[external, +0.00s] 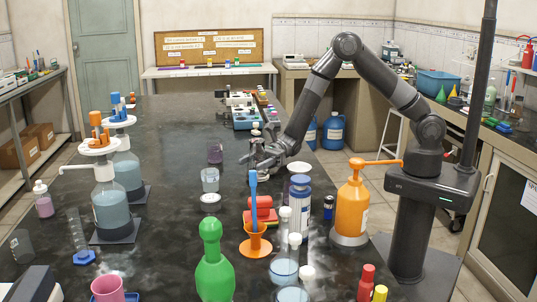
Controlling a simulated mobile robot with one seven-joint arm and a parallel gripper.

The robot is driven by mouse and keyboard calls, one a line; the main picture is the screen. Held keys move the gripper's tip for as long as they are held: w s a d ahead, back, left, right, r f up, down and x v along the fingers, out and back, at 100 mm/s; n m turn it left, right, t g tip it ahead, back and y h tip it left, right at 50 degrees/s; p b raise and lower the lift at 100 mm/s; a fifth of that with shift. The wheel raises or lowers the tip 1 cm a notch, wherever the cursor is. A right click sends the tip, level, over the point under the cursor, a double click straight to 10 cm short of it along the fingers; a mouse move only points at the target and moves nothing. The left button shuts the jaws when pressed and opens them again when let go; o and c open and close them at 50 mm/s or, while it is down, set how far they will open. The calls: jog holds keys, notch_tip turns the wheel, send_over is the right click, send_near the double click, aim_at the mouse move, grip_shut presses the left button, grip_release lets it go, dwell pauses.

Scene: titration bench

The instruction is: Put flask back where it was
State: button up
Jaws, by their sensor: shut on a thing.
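My gripper (258,157) is over the middle of the dark bench and is shut on what appears to be the flask. The flask is small in this view and mostly hidden by the fingers and wrist, so its shape, its contents and whether it touches the bench cannot be told. A clear beaker (210,180) stands left of and nearer than my gripper, with a round white dish (210,198) in front of it. A dark purple-tinted beaker (215,153) stands left of my gripper.
Blue-liquid dispenser bottles (109,207) stand at left. A blue rack (243,120) is beyond. The left-middle bench is bare.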

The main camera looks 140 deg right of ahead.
jog(key=shift+f, duration=0.1)
jog(key=o, duration=1.1)
